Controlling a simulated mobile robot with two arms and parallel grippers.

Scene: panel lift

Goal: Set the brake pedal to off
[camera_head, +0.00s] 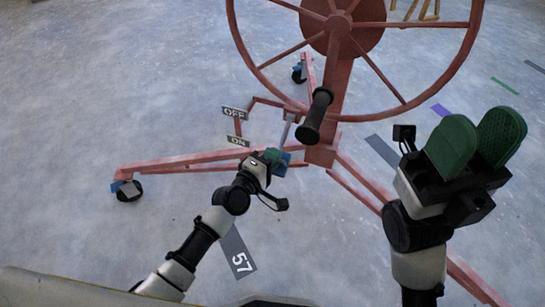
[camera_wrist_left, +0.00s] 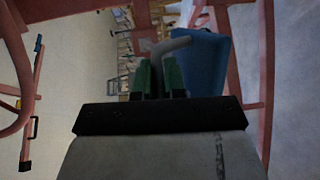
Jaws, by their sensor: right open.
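The red panel lift stands ahead, with an OFF label (camera_head: 233,113) above an ON label (camera_head: 238,141) beside its red linkage. A small blue part (camera_head: 280,169) by the lift's base is partly hidden by my left gripper (camera_head: 274,156). The left wrist view shows its green fingers (camera_wrist_left: 160,80) close together, with a bent grey rod (camera_wrist_left: 172,45) at their tips and a blue part (camera_wrist_left: 208,65) just right. I cannot tell whether the fingers grip the rod. Which part is the brake pedal is unclear. My right gripper (camera_head: 476,143) is open and empty, raised at the right.
The lift's large red wheel (camera_head: 340,22) and black handle (camera_head: 315,115) are above my left gripper. Red legs (camera_head: 215,158) with casters (camera_head: 129,190) spread over the floor. A floor marker reads 57 (camera_head: 240,262). Open floor lies to the left.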

